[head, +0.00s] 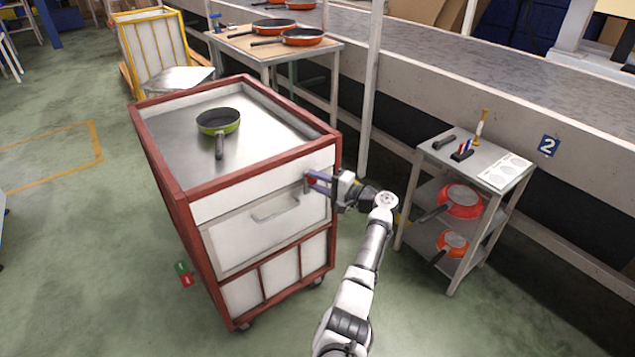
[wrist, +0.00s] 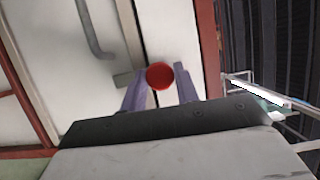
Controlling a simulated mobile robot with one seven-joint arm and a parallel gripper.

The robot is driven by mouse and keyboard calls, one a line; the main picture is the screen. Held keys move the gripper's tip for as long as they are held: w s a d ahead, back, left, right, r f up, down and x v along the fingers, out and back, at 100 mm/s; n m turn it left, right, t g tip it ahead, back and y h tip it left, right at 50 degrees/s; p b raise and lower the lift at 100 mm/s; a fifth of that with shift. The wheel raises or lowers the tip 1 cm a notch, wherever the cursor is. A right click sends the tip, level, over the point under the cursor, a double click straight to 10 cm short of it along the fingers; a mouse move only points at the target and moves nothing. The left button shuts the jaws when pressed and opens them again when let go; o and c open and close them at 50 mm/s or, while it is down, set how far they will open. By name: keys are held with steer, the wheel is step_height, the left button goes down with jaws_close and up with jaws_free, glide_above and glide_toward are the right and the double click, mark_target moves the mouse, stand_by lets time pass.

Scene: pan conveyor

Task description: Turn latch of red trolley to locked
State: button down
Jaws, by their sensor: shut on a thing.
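The red trolley (head: 338,150) has a red frame, white panels and a drawer front with a grey handle (head: 275,209). Its latch shows as a round red knob (wrist: 160,76) in the wrist view, near the drawer's upper edge. My gripper (head: 312,181) is at the upper right of the trolley's front, its purple fingers on either side of the knob and shut on the latch. The fingers mostly hide the latch in the head view. I cannot tell from the frames which way the latch is turned.
A green pan (head: 219,121) lies on the trolley top. A small shelf stand (head: 447,170) with red pans on its lower levels stands close to the right of my arm. A table (head: 240,43) with orange pans and the conveyor (head: 480,82) are behind. Green floor is open at left.

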stand_by(0.3)
steer(key=c, duration=1.1)
jaws_free()
steer(key=shift+o, duration=0.2)
steer(key=b+v, duration=0.1)
steer(key=v, duration=1.3)
steer(key=shift+w, duration=0.15)
